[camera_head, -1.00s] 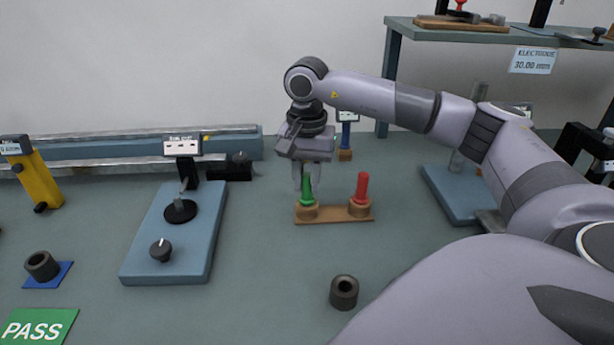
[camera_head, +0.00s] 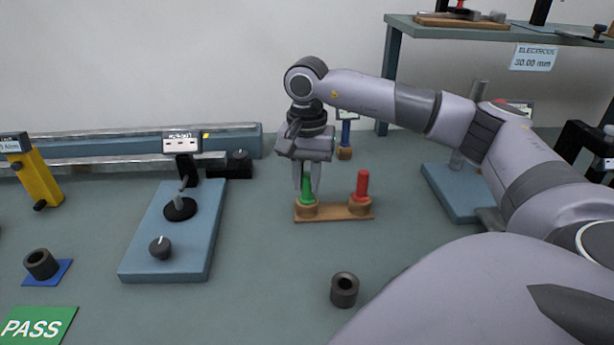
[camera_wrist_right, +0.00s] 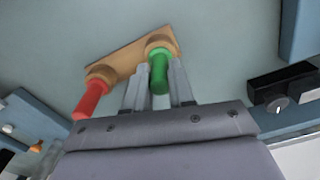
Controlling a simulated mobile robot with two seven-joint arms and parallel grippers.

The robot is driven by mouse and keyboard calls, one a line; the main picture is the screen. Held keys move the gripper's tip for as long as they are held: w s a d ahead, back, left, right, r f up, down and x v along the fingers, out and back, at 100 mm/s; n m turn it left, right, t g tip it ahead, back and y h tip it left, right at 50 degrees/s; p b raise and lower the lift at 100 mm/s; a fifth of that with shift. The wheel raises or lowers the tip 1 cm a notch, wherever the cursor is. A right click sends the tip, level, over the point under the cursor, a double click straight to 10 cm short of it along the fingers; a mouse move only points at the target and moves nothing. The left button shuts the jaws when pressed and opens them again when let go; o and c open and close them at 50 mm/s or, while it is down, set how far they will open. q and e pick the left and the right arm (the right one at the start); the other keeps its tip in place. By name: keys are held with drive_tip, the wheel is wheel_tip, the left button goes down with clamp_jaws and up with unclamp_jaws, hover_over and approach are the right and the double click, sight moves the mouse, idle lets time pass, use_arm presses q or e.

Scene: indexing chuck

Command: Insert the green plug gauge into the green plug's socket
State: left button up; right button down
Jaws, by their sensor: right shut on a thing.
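The green plug gauge (camera_head: 306,190) stands upright in the left wooden collar of a small wooden stand (camera_head: 334,213). In the right wrist view the green plug gauge (camera_wrist_right: 159,72) shows between my two fingers. My right gripper (camera_head: 308,188) points down from above and is shut on the green plug gauge. The red plug gauge (camera_head: 362,185) stands in the right wooden collar of the same stand; it also shows in the right wrist view (camera_wrist_right: 92,99). I cannot tell the inside of the collar under the green plug. My left gripper is out of view.
A dark hollow ring (camera_head: 344,290) stands on the bench in front of the stand. Another ring (camera_head: 40,264) sits on a blue pad at the left, near a green PASS card (camera_head: 38,324). A blue gauge base (camera_head: 175,232) stands left of the stand.

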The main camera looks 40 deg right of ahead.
drive_tip(key=shift+f, duration=0.1)
idle(0.3)
drive_tip(key=c, duration=0.9)
unclamp_jaws()
drive_tip(key=shift+r, duration=3.6)
